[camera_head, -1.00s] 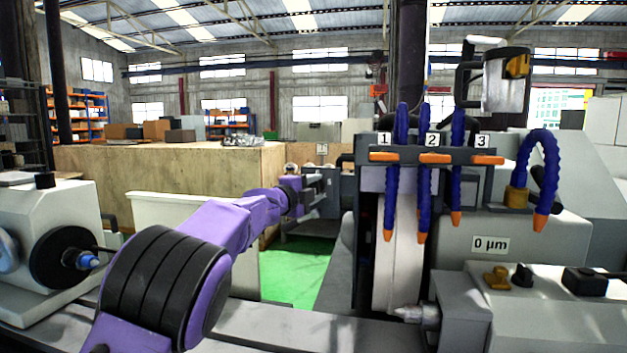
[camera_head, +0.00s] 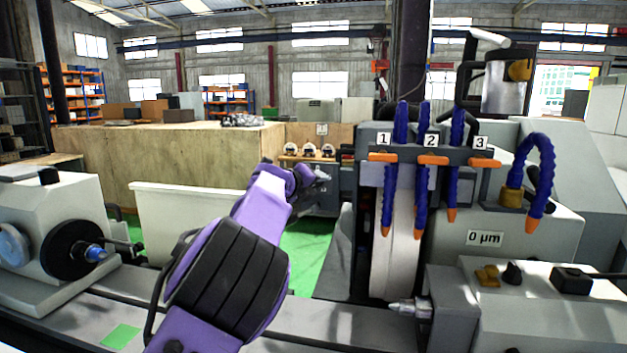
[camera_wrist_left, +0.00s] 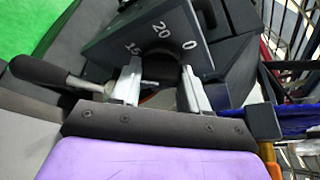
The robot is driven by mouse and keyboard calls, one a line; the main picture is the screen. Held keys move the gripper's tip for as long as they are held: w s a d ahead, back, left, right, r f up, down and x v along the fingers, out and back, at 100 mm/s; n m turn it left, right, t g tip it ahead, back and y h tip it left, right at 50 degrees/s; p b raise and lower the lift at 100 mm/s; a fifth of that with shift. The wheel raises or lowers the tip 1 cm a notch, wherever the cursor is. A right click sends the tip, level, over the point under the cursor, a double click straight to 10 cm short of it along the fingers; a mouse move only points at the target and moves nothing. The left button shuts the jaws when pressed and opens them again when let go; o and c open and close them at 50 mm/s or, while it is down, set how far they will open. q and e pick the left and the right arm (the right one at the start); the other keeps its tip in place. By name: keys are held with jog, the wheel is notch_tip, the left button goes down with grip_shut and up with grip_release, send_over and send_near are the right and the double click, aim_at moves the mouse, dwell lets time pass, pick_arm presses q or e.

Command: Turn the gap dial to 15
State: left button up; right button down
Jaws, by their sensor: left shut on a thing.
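The gap dial's angled grey plate (camera_wrist_left: 110,45) shows the numbers 20, 0 and a partly covered 15 in the left wrist view. The dark round dial knob (camera_wrist_left: 161,62) sits between the fingers of my left gripper (camera_wrist_left: 162,85). The gripper is shut on it, one finger on each side. The fingers and shadow hide most of the knob, and I cannot read where it points. In the head view my left gripper (camera_head: 318,178) is at the grey machine block beside the grinding wheel, and the dial is too small to read. My right gripper is not in view.
A dark-gripped lever (camera_wrist_left: 50,76) lies close beside the left finger. The grinding wheel (camera_head: 395,245) and blue coolant hoses (camera_head: 421,180) stand right of my arm. A label (camera_head: 484,238) reads 0 µm.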

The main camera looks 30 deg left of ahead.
pick_arm(q)
jog(key=shift+f+m, duration=0.25)
jog(key=shift+m, duration=0.15)
jog(key=o, duration=0.8)
jog(key=shift+o, duration=1.2)
jog(key=shift+d, duration=0.1)
jog(key=shift+r, duration=0.1)
